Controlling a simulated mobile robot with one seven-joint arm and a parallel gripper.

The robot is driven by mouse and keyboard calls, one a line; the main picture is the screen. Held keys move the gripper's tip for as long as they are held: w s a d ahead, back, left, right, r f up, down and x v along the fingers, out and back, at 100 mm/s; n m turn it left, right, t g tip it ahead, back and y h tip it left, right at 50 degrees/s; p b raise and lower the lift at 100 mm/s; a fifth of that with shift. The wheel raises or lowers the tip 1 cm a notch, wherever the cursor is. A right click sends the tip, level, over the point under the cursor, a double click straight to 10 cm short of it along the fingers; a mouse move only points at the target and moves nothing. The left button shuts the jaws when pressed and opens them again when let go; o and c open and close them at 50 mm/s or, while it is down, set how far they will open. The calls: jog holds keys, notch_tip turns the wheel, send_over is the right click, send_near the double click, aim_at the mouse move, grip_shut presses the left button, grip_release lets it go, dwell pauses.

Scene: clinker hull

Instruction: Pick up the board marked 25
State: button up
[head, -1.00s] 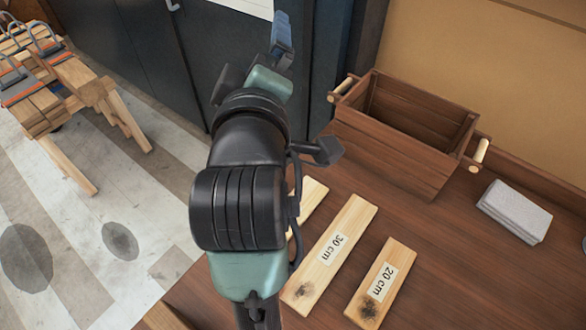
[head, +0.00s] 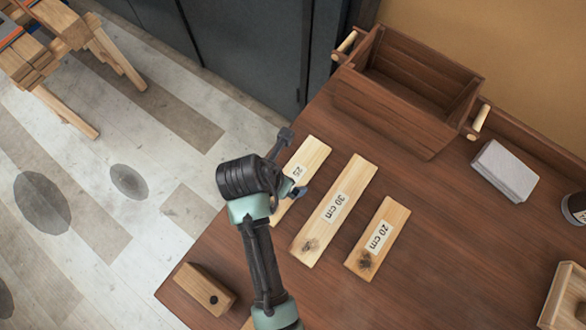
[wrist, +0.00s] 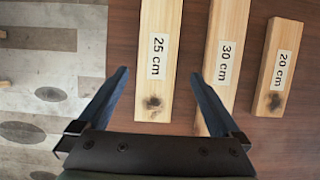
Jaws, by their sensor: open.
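The board marked 25 cm (wrist: 158,60) is pale wood with a white label and a dark knot near its near end. It lies flat on the brown bench, leftmost of three boards. In the head view the 25 board (head: 307,162) is partly hidden behind my arm. My gripper (wrist: 160,75) is open and empty in the wrist view, its two blue fingers on either side of the near end of the 25 board. In the head view my gripper (head: 291,165) is over that board. The gap in height between fingers and board is hard to tell.
The board marked 30 cm (head: 335,210) lies close to the right, near the right finger. The board marked 20 cm (head: 378,238) lies beyond it. A wooden crate (head: 400,118), a grey block (head: 504,171) and a wood block (head: 205,289) are also on the bench (head: 440,260).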

aim_at(293, 178)
jog(key=shift+p+x, duration=0.5)
jog(key=shift+x, duration=3.6)
jog(key=shift+a, duration=0.15)
jog(key=shift+w, duration=0.1)
jog(key=c, duration=1.2)
